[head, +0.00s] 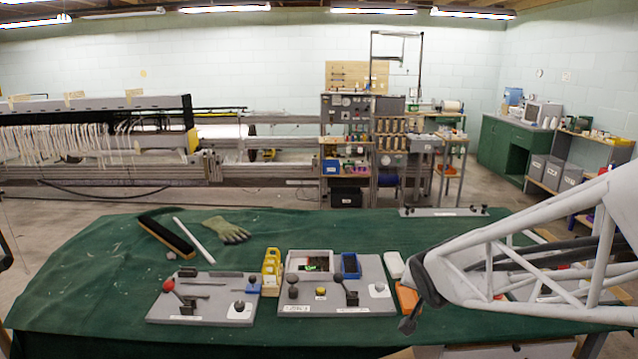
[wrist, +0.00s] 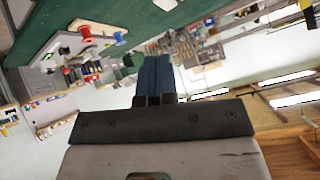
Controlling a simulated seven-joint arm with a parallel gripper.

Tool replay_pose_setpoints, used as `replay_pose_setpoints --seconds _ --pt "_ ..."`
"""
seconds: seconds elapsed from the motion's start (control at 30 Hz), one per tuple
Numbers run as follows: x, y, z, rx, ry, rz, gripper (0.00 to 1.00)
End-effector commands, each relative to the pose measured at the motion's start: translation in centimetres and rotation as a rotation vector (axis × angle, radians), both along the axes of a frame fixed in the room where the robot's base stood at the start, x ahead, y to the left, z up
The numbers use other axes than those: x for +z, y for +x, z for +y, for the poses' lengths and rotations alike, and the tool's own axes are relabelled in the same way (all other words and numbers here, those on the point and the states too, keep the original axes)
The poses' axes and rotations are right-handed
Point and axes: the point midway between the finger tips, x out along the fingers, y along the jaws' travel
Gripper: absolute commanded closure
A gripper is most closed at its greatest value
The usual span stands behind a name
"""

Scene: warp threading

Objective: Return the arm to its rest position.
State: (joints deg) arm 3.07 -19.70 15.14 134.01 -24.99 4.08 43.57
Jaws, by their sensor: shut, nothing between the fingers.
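My arm comes in from the right edge in the head view, held over the right end of the green-covered table (head: 90,270). My gripper (head: 407,324) is the dark end of it, low beside the right-hand grey board (head: 375,270). In the wrist view my gripper (wrist: 155,75) shows its two blue-grey fingers pressed together with nothing between them. The wrist picture is tilted, with the room, ceiling lights and part of the table in it.
Left on the table is a grey board (head: 215,313) with a red-knobbed lever. A yellow bin (head: 271,272), a glove (head: 226,230), a black bar (head: 167,236) and a white rod (head: 194,240) lie nearby. An orange item (head: 407,297) is close to my gripper. The table's front left is clear.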

Motion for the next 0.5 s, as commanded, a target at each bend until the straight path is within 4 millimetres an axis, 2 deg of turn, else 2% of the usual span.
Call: replay_pose_setpoints --seconds 0.03,0.27,0.5 --pt "0.6 -1.6 -0.1 0.0 -0.023 0.03 1.0" --pt "2.1 -9.1 -0.1 0.042 -0.112 0.218 1.0" --pt "3.1 -17.5 1.2 0.157 -0.142 0.42 1.0"
